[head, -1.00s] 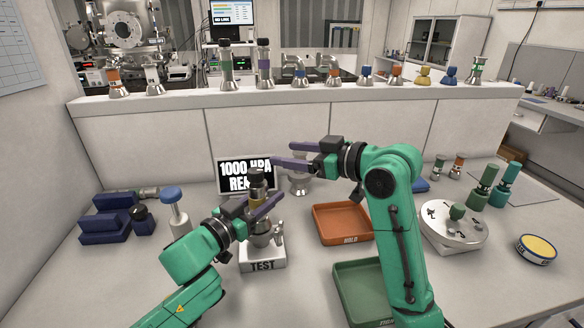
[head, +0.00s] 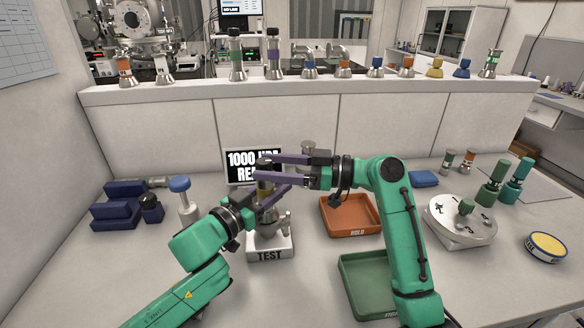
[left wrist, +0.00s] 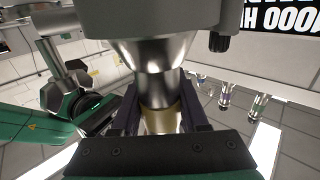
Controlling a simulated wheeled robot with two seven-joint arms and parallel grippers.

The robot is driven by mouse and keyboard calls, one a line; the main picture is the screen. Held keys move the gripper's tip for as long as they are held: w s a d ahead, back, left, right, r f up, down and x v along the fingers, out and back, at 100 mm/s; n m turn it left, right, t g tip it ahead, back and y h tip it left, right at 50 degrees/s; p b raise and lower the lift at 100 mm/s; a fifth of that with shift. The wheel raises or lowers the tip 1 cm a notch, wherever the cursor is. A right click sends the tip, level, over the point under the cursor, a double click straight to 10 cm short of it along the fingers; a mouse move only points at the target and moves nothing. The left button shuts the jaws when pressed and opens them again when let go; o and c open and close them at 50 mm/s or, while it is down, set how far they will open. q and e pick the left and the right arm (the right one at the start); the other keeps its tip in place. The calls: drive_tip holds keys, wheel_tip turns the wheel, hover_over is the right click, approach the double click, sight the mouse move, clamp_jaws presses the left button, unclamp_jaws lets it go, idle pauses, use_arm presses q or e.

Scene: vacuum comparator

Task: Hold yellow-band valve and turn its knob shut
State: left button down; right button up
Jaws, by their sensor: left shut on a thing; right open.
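The yellow-band valve (head: 265,187) stands upright on the white TEST block (head: 270,254). My left gripper (head: 268,197) is shut on the valve at its yellow band. In the left wrist view the yellow band (left wrist: 160,121) shows between the two fingers, with the shiny metal body beyond it. The valve's dark knob (head: 264,171) is mostly hidden by purple fingers. My right gripper (head: 262,170) is open at knob height, its fingers reaching in from the right around the knob. I cannot tell whether they touch it.
A display (head: 236,164) stands behind the valve. An orange tray (head: 351,232) and a green tray (head: 370,310) lie to the right. A round white plate (head: 461,238) stands farther right. Blue blocks (head: 118,212) and a blue-topped post (head: 181,186) are at left.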

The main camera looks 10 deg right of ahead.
drive_tip(key=x, duration=0.4)
drive_tip(key=shift+w+a, duration=0.1)
drive_tip(key=shift+a, duration=0.2)
clamp_jaws()
